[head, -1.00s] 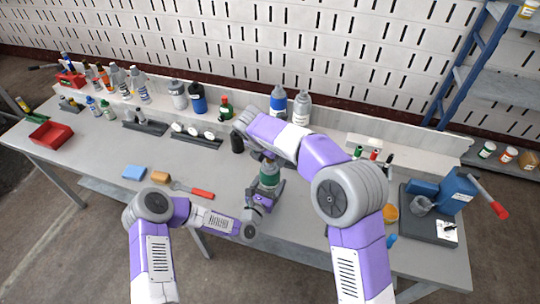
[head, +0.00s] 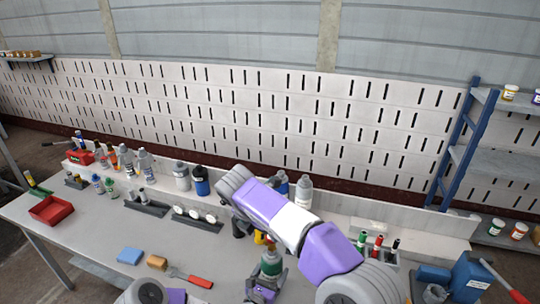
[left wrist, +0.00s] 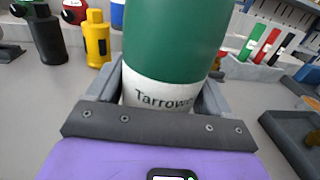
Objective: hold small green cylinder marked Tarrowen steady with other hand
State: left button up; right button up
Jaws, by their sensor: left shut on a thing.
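The green cylinder with a white label band reading "Tarrow…" (left wrist: 168,40) fills the middle of the left wrist view; the rest of the word is cut off by its curve. In the head view the cylinder (head: 271,264) stands low in the middle, upright. My left gripper (left wrist: 163,95) is shut on its lower, labelled part, one finger on each side. It also shows in the head view (head: 264,287). My right arm crosses above and behind the cylinder; its gripper is hidden behind its own links. The cylinder's top is out of the left wrist view.
A black bottle (left wrist: 46,40) and a yellow bottle (left wrist: 97,40) stand close behind the cylinder. A rack of small coloured tubes (head: 376,247) is to the right. A brush (head: 190,277), a blue sponge (head: 130,256) and a red tray (head: 52,210) lie on the left.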

pick_arm(q)
jog(key=o, duration=1.1)
jog(key=shift+c, duration=0.2)
jog(key=shift+s, duration=0.1)
